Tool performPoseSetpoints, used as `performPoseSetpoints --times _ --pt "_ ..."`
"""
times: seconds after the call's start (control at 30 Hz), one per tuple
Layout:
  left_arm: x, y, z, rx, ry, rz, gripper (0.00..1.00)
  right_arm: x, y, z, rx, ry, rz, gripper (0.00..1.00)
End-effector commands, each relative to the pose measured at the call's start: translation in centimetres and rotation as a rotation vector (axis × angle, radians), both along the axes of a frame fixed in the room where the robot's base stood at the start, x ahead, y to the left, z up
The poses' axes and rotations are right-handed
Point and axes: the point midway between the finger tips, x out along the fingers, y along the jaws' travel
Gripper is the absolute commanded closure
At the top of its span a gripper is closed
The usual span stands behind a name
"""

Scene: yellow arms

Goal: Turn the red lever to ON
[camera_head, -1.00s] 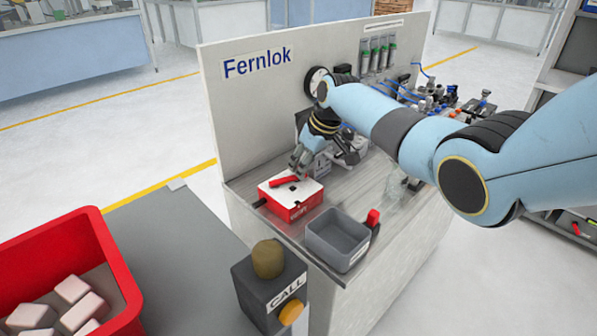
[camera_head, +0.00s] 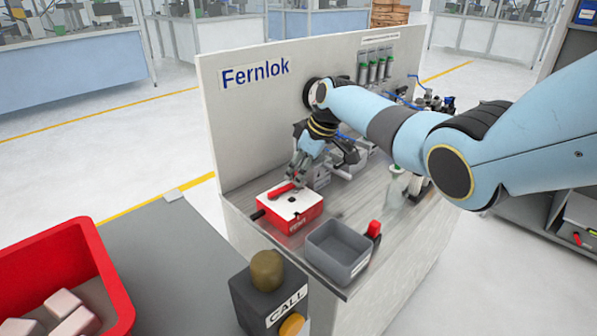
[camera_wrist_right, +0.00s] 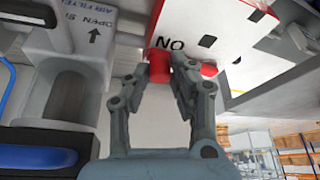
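The red lever (camera_head: 282,190) lies across the white top of a red-sided box (camera_head: 292,212) on the bench. My right gripper (camera_head: 298,180) is at the lever's far right end. The word ON shows upside down on the box top (camera_wrist_right: 185,28) beside the fingers. My left gripper is not in view.
A back panel (camera_head: 260,120) rises behind. A CALL button box (camera_head: 268,300) and a red crate (camera_head: 105,255) are nearer.

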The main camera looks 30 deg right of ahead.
Motion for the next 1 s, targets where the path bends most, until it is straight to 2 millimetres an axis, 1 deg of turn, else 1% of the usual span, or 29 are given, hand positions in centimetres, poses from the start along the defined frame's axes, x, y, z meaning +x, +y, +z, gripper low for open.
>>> performPoseSetpoints --times 0.03,0.17,0.43,0.57,0.67,0.9,1.0 --pt "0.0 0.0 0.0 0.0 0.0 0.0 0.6 0.0 0.0 0.0 -0.001 0.001 0.0 0.73" --pt "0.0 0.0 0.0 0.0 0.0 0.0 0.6 0.0 0.0 0.0 0.0 0.0 0.0 0.56" --pt "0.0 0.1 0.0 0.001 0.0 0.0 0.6 0.0 0.0 0.0 0.0 0.0 -0.001 0.55" --pt "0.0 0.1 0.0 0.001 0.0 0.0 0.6 -0.2 -0.3 0.8 -0.001 -0.002 -0.002 0.55" --pt "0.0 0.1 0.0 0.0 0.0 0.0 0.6 -0.7 -0.6 2.2 -0.002 -0.003 0.0 0.55" --pt "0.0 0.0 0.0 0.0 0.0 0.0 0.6 -2.4 -1.8 7.2 -0.003 -0.003 -0.001 0.55" --pt "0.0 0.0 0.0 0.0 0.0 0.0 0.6 -3.0 -2.1 8.9 -0.003 -0.003 -0.001 0.55"
